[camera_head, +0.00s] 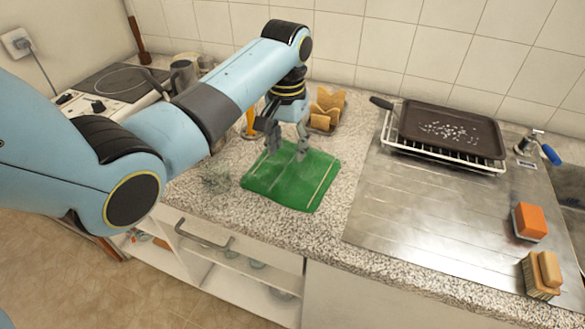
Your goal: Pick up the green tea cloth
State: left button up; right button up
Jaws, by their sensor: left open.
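The green tea cloth (287,184) lies flat on the speckled countertop, left of the steel draining surface. It has pale stripes near its edges. My left gripper (286,150) points down over the far part of the cloth, its fingers apart and empty. I cannot tell whether the fingertips touch the cloth. The fingers hide a small part of its far edge. My right gripper is not in view.
Behind the cloth stands a wooden holder (328,105). A dark tray (448,130) rests on a white rack at right. An orange sponge (529,222) and a brush (541,275) are near the sink. A hob (118,82) is at far left. Counter before the cloth is clear.

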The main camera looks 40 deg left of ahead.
aim_at(291, 165)
pick_arm(q)
jog(key=f, duration=0.5)
jog(key=shift+w+d+f, duration=0.2)
jog(key=shift+w, duration=0.1)
grip_shut()
